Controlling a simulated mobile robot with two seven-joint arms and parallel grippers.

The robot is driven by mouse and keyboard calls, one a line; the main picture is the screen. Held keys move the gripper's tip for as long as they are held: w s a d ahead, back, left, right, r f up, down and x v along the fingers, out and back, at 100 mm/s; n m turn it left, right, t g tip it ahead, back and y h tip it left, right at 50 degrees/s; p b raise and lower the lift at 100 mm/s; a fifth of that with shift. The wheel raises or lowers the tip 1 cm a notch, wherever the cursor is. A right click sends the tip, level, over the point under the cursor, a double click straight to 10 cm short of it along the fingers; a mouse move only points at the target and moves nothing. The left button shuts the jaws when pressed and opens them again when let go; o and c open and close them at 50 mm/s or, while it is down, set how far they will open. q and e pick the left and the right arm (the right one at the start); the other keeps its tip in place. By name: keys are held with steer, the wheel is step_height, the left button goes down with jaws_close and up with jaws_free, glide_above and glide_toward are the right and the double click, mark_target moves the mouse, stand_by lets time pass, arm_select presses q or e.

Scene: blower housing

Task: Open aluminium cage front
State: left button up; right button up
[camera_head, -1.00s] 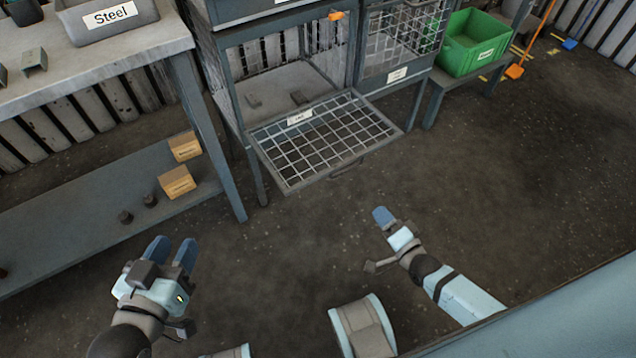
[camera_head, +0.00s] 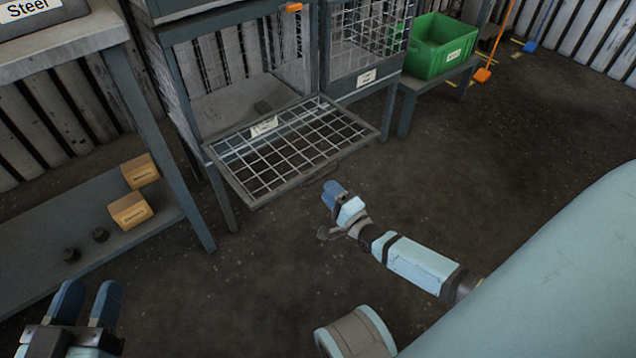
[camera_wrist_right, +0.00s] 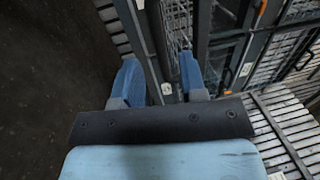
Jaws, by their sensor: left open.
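A wire-mesh cage front (camera_head: 290,149) with a grey frame is folded down and juts forward from the left cage, which stands open. A small label on it is too small to read. The right cage's mesh front (camera_head: 366,42) is upright and looks shut; its label is also unreadable. I cannot tell by label which is aluminium. My right gripper (camera_head: 332,193) is in front of and below the folded front, apart from it. In the right wrist view its blue fingers (camera_wrist_right: 160,80) are spread and empty. My left gripper (camera_head: 86,303) is open and empty at lower left.
A workbench (camera_head: 75,37) with a box labelled Steel stands at left. Its lower shelf holds two cardboard boxes (camera_head: 130,210) and two dark pieces. A green crate (camera_head: 438,46) sits on a stand right of the cages. The floor before the cages is clear.

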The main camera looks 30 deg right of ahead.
mark_target(319, 177)
steer(key=w, duration=0.1)
steer(key=w+b, duration=0.1)
steer(key=w, duration=0.1)
steer(key=w+r, duration=0.1)
steer(key=w, duration=0.1)
steer(key=shift+w+a, duration=0.2)
arm_select(q)
steer(key=shift+w+a+r+m+t, duration=0.1)
steer(key=shift+w+a+m+t, duration=0.15)
steer(key=shift+w+m+t, duration=0.35)
steer(key=shift+s+r, duration=0.1)
steer(key=shift+s, duration=0.1)
arm_select(e)
jaws_close()
arm_select(q)
steer(key=shift+r, duration=0.15)
